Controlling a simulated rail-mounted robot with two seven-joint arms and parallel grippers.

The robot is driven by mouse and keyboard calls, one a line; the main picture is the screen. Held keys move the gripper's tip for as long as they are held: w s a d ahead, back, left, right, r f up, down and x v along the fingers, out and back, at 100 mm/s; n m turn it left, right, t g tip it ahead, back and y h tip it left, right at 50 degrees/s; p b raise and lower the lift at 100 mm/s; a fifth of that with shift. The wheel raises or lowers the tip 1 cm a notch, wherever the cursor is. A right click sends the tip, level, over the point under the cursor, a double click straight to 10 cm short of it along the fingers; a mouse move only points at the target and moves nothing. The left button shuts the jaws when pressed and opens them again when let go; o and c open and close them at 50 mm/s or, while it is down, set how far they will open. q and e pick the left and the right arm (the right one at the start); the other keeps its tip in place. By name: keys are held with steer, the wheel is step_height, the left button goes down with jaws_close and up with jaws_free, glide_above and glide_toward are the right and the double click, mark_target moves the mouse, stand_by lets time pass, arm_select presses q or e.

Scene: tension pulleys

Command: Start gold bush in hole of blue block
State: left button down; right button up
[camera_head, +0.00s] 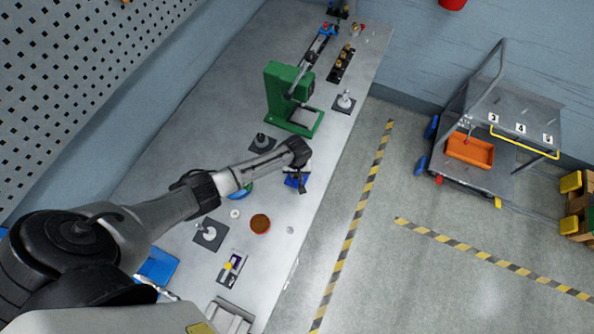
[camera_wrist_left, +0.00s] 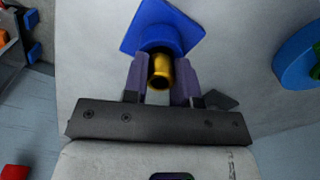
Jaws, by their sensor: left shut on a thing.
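The gold bush (camera_wrist_left: 160,72) shows between the two fingers of my left gripper (camera_wrist_left: 161,66) in the left wrist view. The gripper is shut on it, with the bush's open round end facing the camera. The blue block (camera_wrist_left: 150,20), with a flat square base and a raised round boss, lies directly beyond the bush. The boss overlaps the bush's far end, so I cannot tell whether they touch or whether it sits in the hole. In the head view the blue block (camera_head: 292,182) is partly hidden under my left gripper (camera_head: 302,183). My right gripper is not in view.
A green press (camera_head: 282,95) stands farther along the grey bench. A brown-topped round container (camera_head: 260,224) and a grey post on a dark plate (camera_head: 209,235) are nearer. A blue round part (camera_wrist_left: 299,57) lies right of the block. The bench's right edge is close.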

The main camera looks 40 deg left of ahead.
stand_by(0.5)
arm_select(q)
steer(key=shift+f, duration=0.15)
steer(key=shift+f, duration=0.15)
steer(key=shift+r+p, duration=0.3)
steer(key=shift+p, duration=0.15)
stand_by(0.9)
steer(key=shift+p, duration=0.5)
stand_by(0.4)
